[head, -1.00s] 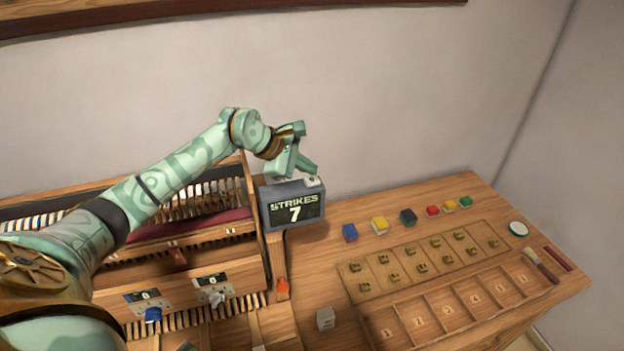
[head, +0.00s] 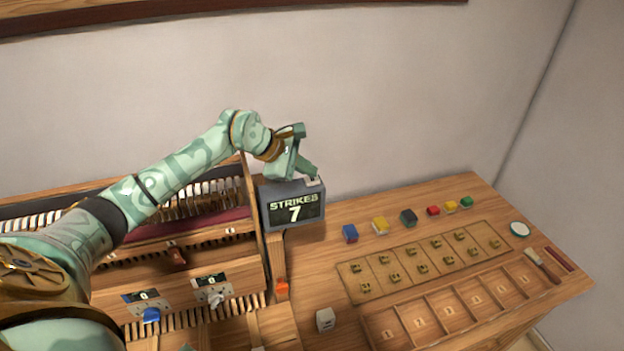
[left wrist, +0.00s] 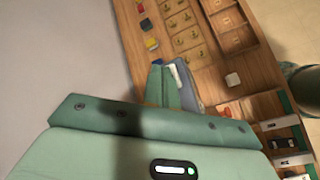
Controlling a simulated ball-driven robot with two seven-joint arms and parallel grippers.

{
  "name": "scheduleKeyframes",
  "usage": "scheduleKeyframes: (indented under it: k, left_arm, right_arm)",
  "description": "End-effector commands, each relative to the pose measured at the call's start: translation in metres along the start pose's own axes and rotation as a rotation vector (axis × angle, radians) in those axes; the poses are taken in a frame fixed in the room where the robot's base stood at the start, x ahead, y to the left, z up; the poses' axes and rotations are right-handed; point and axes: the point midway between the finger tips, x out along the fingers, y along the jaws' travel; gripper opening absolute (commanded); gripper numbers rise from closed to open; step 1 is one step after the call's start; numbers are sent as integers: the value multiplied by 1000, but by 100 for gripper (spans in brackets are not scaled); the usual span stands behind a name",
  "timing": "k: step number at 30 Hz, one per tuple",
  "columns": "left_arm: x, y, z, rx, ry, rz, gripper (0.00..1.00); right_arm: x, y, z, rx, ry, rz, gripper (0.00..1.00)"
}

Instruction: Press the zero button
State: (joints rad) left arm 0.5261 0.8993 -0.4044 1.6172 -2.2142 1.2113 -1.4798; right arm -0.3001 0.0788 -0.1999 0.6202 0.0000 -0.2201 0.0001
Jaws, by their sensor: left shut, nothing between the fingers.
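The strikes counter is a dark grey box (head: 292,208) whose screen reads "STRIKES 7". It stands on the wooden desk beside the piano-like keyboard. A pale button (head: 314,183), which I take for the zero button, sits on the right part of its top. My left gripper (head: 312,171) is shut and empty, with its fingertips just above or at the button; I cannot tell whether they touch. In the left wrist view the shut green fingers (left wrist: 162,84) overlap the grey box (left wrist: 187,92) beside them. My right gripper is not in view.
Several coloured blocks (head: 408,217) lie in a row right of the counter. A tray of brass pieces (head: 424,262) and a numbered wooden tray (head: 462,310) lie in front. A white block (head: 325,320) stands near the front. The wall is close behind.

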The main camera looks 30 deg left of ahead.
Motion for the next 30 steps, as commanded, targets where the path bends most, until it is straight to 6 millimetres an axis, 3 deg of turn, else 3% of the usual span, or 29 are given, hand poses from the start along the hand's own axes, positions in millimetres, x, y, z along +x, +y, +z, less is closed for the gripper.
scheduleKeyframes:
  k: [30]
  left_arm:
    - [6, -4, -5, 0, 1, 0, 0]
  right_arm:
    - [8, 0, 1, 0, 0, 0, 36]
